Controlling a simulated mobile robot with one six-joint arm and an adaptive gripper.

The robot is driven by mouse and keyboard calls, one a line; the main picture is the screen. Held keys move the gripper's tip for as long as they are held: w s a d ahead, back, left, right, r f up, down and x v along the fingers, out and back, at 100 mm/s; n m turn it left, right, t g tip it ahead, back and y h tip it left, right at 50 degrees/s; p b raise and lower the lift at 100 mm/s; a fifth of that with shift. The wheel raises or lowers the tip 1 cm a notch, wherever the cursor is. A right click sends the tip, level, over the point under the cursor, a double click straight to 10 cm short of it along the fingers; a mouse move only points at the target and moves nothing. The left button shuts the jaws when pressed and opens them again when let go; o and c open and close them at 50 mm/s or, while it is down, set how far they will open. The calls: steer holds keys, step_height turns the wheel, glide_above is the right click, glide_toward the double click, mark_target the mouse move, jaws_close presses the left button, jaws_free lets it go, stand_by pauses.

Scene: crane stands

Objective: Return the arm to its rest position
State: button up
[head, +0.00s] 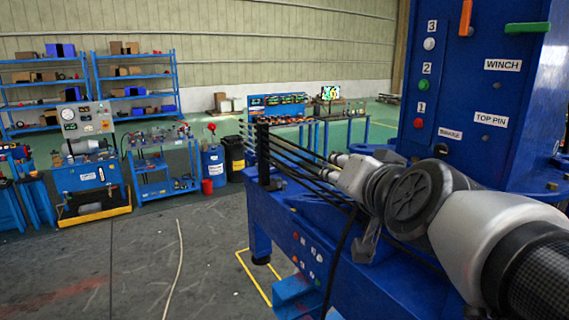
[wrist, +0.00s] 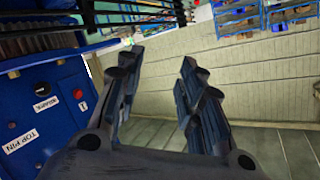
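My arm shows in the head view, stretching from the lower right over the blue crane stand (head: 320,235). The stand's blue panel (wrist: 45,110) is at the left of the wrist view, with a TOP PIN label and a red button. In the head view the upright panel (head: 470,80) carries WINCH and TOP PIN labels, numbered buttons, and orange and green handles.
Dark horizontal rods (head: 300,160) run close beside my arm. Blue shelves (head: 135,85), a gauge bench (head: 88,175), a blue cart (head: 160,165) and drums (head: 213,165) stand at the back left. The grey floor (head: 140,270) at the lower left is mostly clear, with a cable lying on it.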

steer(key=s+d+f+n+g+b, duration=0.2)
steer(key=s+f+g, duration=0.3)
steer(key=s+f, duration=0.7)
steer(key=s+d+f+n+g+h+b, duration=0.1)
steer(key=s+f+g+b, duration=0.3)
steer(key=s+f, duration=0.9)
step_height(320, 180, down, 7)
steer(key=shift+s+d+f+n+g+h+b, duration=0.1)
steer(key=shift+s+d+n+g+h+b, duration=0.2)
steer(key=shift+n+g, duration=0.45)
steer(key=shift+w, duration=0.15)
